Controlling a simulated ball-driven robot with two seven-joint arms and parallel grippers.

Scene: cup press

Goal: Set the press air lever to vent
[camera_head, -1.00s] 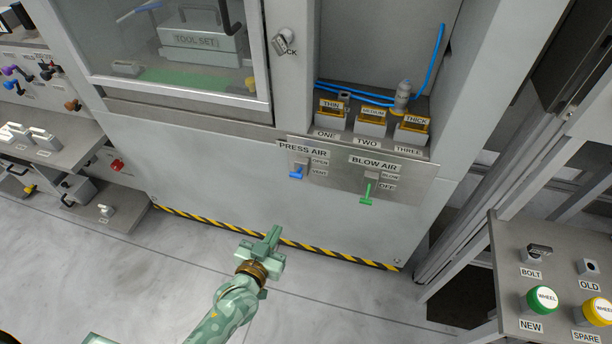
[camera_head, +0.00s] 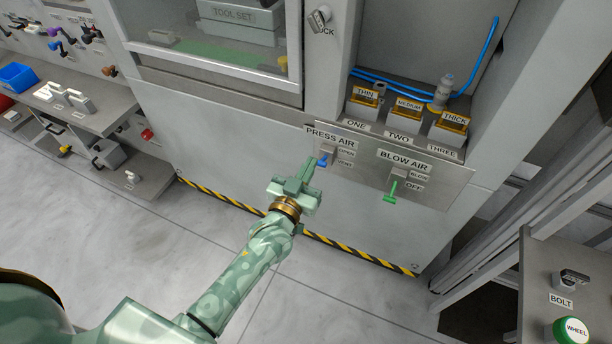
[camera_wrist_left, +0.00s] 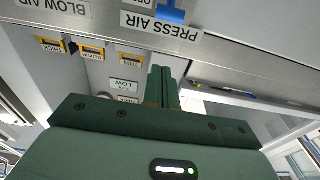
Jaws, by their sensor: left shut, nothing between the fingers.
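The press air lever (camera_head: 322,160) is a small blue handle under the PRESS AIR label on the grey control plate. OPEN and VENT labels sit to its right; I cannot tell for sure which one it is set to. My left gripper (camera_head: 309,168) is shut and empty, its fingertips just left of and below the lever. In the left wrist view the blue lever (camera_wrist_left: 172,14) is at the top edge, cut off, beside the upside-down PRESS AIR label. There the shut fingertips (camera_wrist_left: 160,68) appear apart from it. My right gripper is not in view.
The green blow air lever (camera_head: 391,190) is to the right on the same plate. Labelled bins (camera_head: 407,112) stand above it. A striped strip (camera_head: 340,247) runs along the machine's bottom edge. A side table (camera_head: 540,285) stands at the lower right. The floor in front is clear.

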